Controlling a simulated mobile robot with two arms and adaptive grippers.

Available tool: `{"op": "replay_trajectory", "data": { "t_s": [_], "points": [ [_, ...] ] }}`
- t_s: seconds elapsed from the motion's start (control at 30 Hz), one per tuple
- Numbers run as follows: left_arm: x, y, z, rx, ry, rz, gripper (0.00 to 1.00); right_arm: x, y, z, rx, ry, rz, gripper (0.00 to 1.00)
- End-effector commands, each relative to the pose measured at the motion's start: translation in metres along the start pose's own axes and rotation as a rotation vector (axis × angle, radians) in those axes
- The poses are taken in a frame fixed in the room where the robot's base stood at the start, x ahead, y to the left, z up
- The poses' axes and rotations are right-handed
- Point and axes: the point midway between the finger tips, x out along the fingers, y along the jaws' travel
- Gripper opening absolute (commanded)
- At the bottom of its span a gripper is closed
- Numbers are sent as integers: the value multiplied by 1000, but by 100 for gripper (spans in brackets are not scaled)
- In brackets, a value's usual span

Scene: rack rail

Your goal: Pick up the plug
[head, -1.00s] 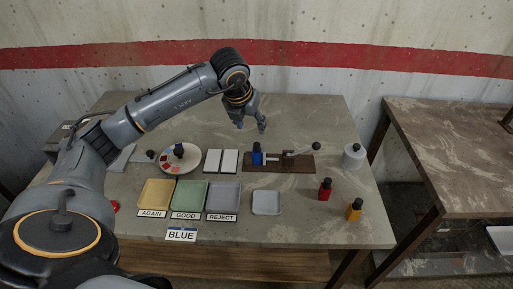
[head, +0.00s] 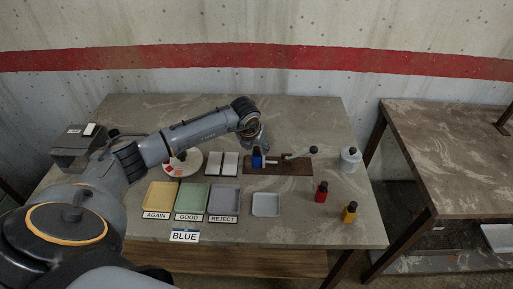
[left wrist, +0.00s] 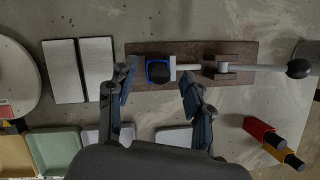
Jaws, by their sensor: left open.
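The plug appears to be the blue block with a black top (head: 256,159) on the brown board (head: 291,169), beside a metal rod. In the left wrist view the blue plug (left wrist: 159,71) shows from above, just beyond and between my fingertips. My left gripper (head: 259,146) is above and behind the plug in the head view, pointing down. In the left wrist view the left gripper (left wrist: 157,88) is open with nothing between its fingers. My right gripper is not in view.
Trays marked AGAIN (head: 160,196), GOOD (head: 191,198) and REJECT (head: 224,199) lie in front.

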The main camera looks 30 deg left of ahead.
Motion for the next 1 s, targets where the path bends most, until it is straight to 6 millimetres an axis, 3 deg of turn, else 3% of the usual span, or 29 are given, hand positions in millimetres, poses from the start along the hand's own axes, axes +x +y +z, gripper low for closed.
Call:
{"op": "replay_trajectory", "data": {
  "t_s": [0.3, 0.5, 1.0],
  "points": [
    [8, 0, 0, 2, -1, 0, 51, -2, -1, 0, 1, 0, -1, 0],
    [8, 0, 0, 1, -1, 0, 12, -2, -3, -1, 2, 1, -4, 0],
    [3, 0, 2, 0, -2, 0, 11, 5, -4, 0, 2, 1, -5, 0]
  ]
}}
